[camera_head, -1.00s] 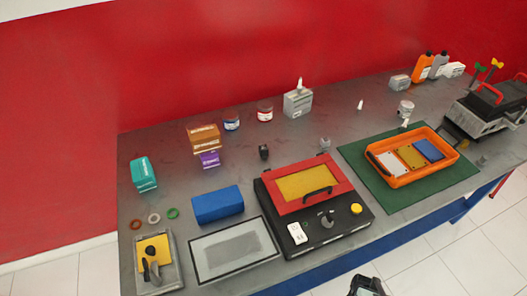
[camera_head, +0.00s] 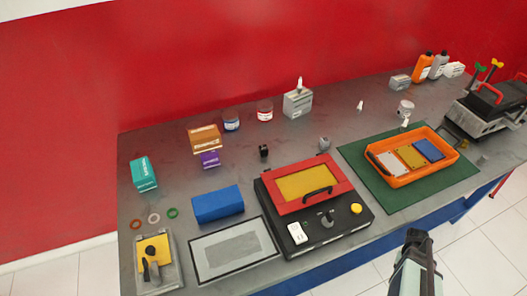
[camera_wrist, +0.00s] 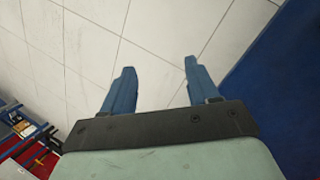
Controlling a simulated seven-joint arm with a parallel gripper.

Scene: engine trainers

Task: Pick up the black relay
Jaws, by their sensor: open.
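A small black block (camera_head: 264,151), which looks like the black relay, stands on the grey table behind the red-framed box, right of the purple carton. It is too small to make out in detail. My gripper (camera_head: 413,236) is off the table's front edge, over the floor at the lower right, far from the black block. In the wrist view its two blue fingers (camera_wrist: 160,68) are apart with nothing between them, and only floor tiles show beyond. The relay is not in the wrist view.
A black box with a red-framed yellow lid (camera_head: 305,185) stands in front of the block. A blue block (camera_head: 217,204) is at front left, a purple carton (camera_head: 210,159) at left, a grey knob-like part (camera_head: 324,143) at right. An orange tray (camera_head: 446,171) lies farther right. Table around the block is clear.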

